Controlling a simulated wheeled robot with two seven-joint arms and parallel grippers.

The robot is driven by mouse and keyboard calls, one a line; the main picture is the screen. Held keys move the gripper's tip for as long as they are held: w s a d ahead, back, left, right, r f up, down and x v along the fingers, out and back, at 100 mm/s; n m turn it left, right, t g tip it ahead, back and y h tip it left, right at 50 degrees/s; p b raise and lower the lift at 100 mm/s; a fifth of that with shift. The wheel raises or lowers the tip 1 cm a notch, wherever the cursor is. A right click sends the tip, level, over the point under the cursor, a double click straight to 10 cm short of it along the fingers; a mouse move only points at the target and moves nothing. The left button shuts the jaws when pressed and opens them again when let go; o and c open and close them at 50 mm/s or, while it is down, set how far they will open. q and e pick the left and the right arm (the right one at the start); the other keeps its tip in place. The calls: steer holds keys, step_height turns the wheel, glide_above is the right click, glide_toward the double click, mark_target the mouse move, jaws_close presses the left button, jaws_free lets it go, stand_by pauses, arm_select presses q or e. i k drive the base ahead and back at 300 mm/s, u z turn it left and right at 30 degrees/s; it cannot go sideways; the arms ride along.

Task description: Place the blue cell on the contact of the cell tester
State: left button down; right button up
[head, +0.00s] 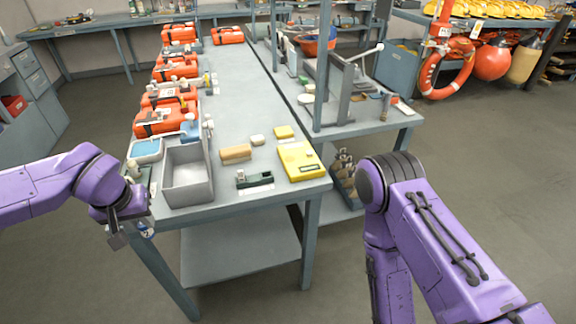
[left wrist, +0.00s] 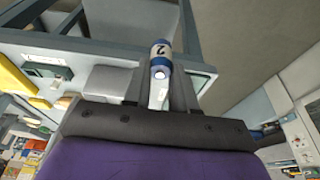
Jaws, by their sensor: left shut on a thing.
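My left gripper (head: 132,232) is shut on the blue cell (head: 147,230), off the table's left front corner, over the floor. In the left wrist view the blue cell (left wrist: 160,60) is a blue and white cylinder marked 2, held between the dark fingers (left wrist: 160,92). A small dark green device (head: 254,179), which looks like the cell tester, stands near the table's front edge, well to the right of the gripper. It also shows in the left wrist view (left wrist: 46,72). Its contact is too small to make out. My right arm shows at right, its gripper out of view.
An open grey bin (head: 187,191) stands between the left gripper and the green device. A yellow box (head: 301,160) is right of the device, with tan and cream blocks (head: 236,153) behind. Orange cases (head: 166,122) line the table's left side.

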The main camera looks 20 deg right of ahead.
mark_target(290, 160)
steer(key=z, duration=2.4)
steer(key=k, duration=0.65)
steer(key=u, duration=1.3)
steer(key=i, duration=1.65)
